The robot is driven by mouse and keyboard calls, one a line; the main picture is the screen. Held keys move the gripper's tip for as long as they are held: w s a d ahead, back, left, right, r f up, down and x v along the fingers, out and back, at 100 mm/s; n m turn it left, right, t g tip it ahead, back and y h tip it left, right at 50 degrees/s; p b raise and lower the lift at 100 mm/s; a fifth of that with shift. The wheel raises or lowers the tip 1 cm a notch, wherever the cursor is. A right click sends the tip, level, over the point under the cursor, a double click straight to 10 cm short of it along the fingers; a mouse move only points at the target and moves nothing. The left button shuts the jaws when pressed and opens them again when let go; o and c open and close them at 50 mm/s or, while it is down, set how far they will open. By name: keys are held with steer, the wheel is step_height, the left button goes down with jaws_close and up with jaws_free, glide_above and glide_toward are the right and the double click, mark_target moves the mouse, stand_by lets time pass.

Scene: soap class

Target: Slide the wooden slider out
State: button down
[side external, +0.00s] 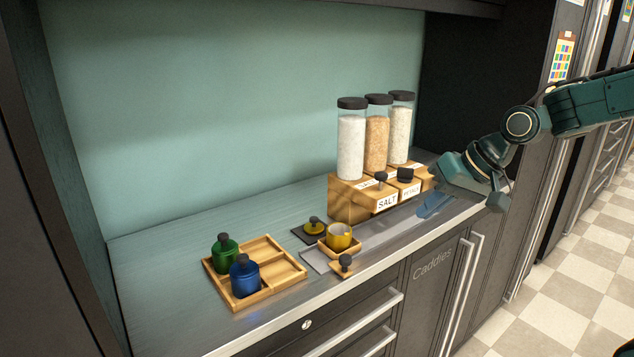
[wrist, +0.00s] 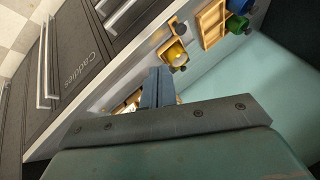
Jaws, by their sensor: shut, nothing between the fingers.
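A small wooden slider with a dark knob (side external: 342,270) lies near the counter's front edge, in front of a yellow cup (side external: 340,238) on a wooden holder. Dark knobs (side external: 382,177) (side external: 405,174) also stand at the front of the wooden dispenser (side external: 347,203), near its SALT and PETALS labels. My gripper (side external: 432,206) is low over the counter's front, right of the yellow cup and in front of the dispenser's right end, apart from the small slider. In the wrist view my shut, empty fingers (wrist: 158,87) point toward the yellow cup (wrist: 176,55) and partly hide the dispenser.
Three jars with black lids (side external: 352,140) stand on the dispenser. A wooden tray (side external: 290,271) at the left holds a green bottle (side external: 225,252) and a blue bottle (side external: 244,278). The counter behind the tray is clear.

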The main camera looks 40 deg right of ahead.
steer(key=shift+a+v, duration=0.15)
steer(key=shift+v, duration=0.8)
steer(key=shift+a+v, duration=0.2)
steer(key=shift+v, duration=0.7)
steer(key=shift+a+v, duration=0.15)
steer(key=shift+v, duration=0.8)
steer(key=shift+r, duration=0.15)
steer(key=shift+s, duration=0.1)
steer(key=s+a+f+n+h, duration=0.1)
steer(key=s+n, duration=0.3)
steer(key=s, duration=1.2)
steer(key=shift+a+f+g+h, duration=0.35)
steer(key=shift+f+h, duration=0.25)
steer(key=shift+h, duration=0.3)
